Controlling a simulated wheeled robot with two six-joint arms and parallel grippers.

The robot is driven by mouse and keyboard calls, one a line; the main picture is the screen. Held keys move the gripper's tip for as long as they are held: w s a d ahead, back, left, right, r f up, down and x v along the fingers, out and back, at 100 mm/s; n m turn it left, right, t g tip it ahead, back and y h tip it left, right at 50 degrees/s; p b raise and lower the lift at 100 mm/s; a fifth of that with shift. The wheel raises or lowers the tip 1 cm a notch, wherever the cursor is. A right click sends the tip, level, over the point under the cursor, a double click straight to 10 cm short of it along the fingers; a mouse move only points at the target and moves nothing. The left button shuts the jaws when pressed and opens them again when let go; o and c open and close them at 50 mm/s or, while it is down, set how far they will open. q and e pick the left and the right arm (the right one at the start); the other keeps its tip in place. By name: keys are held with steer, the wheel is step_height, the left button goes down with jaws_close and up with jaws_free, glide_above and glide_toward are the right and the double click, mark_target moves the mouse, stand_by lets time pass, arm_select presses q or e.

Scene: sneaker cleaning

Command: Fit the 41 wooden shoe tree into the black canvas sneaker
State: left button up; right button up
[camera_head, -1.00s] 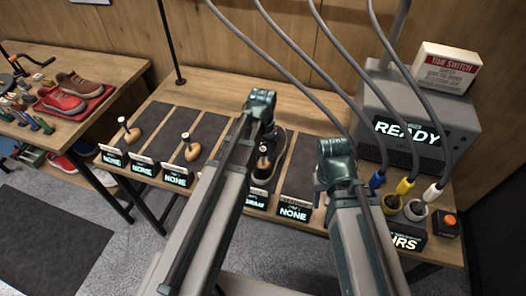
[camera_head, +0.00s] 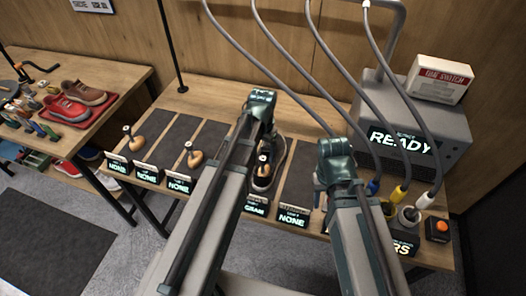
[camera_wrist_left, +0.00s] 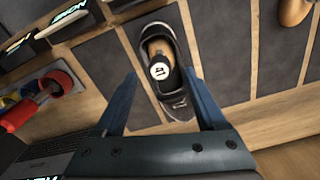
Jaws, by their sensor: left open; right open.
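The black canvas sneaker (camera_head: 277,165) lies on a dark mat on the bench, partly hidden by my left arm. In the head view my left gripper (camera_head: 262,103) is above the sneaker. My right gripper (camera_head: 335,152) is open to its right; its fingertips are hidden.
Two more wooden shoe trees (camera_head: 135,143) (camera_head: 194,155) stand on mats to the left. Small display signs (camera_head: 178,184) line the front edge. A grey machine (camera_head: 415,135) reading READY, with hanging hoses, stands right. A side table (camera_head: 95,70) holds other shoes.

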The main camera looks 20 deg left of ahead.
arm_select(q)
step_height(320, 180, up, 9)
steer(key=p, duration=0.7)
steer(key=shift+p, duration=0.35)
steer(key=shift+f, duration=0.1)
steer(key=s+d+f+y+b, duration=0.1)
steer(key=s+d+f+b, duration=0.9)
steer(key=s, duration=0.3)
steer(key=shift+d+f+b, duration=0.25)
steer(key=shift+f+b, duration=0.25)
steer(key=shift+b, duration=0.1)
steer(key=shift+s, duration=0.1)
